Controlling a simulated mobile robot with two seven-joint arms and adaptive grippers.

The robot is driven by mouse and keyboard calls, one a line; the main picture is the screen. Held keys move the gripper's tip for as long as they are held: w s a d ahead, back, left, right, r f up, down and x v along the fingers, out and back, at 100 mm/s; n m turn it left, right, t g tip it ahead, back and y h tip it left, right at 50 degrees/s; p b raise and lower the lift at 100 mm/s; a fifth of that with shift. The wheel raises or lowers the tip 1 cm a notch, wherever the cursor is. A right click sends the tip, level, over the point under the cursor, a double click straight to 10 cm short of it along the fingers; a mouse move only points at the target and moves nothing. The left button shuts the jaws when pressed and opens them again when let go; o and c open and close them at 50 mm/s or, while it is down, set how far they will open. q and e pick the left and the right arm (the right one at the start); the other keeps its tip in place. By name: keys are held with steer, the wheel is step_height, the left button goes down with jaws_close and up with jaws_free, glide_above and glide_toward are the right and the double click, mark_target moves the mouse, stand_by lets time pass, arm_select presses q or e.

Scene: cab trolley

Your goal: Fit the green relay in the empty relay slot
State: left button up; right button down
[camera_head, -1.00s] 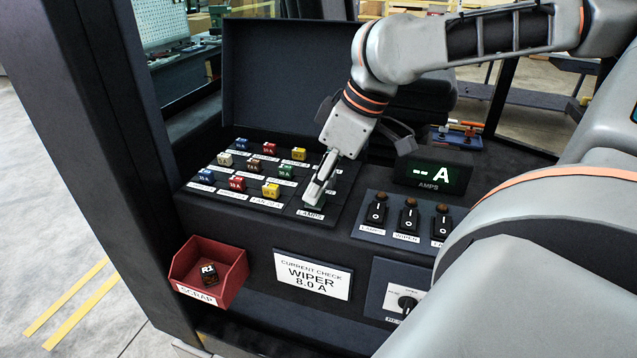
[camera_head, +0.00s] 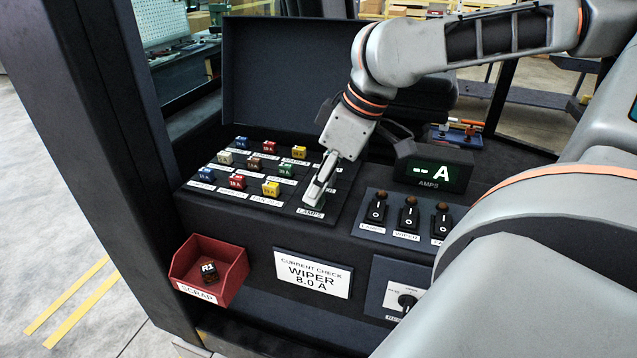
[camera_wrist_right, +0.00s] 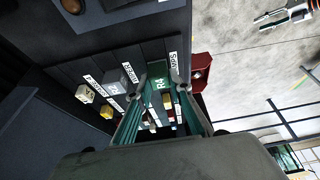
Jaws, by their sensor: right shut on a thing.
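The green relay (camera_wrist_right: 159,86), marked R4, shows in the right wrist view between my gripper's fingers. My right gripper (camera_wrist_right: 163,92) is shut on it. In the head view my right gripper (camera_head: 317,192) points down at the front of the relay strip, just above the LAMPS label (camera_head: 310,213). The relay slot under the gripper is hidden by the fingers and the relay, so I cannot tell whether the relay is seated or just above it. Other relays, one grey (camera_wrist_right: 117,84) and one cream (camera_wrist_right: 85,93), stand in the row beside it. My left gripper is not in view.
Several coloured fuses (camera_head: 237,182) stand in rows left of the gripper. A red scrap bin (camera_head: 232,283) holds a dark relay marked R1 (camera_head: 209,270). Rocker switches (camera_head: 409,217) and an amps display (camera_head: 437,172) are to the right. A raised dark lid (camera_head: 285,75) stands behind.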

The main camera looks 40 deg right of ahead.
steer(key=shift+f, duration=0.25)
stand_by(0.5)
steer(key=c, duration=1.7)
jaws_free()
steer(key=v, duration=1.2)
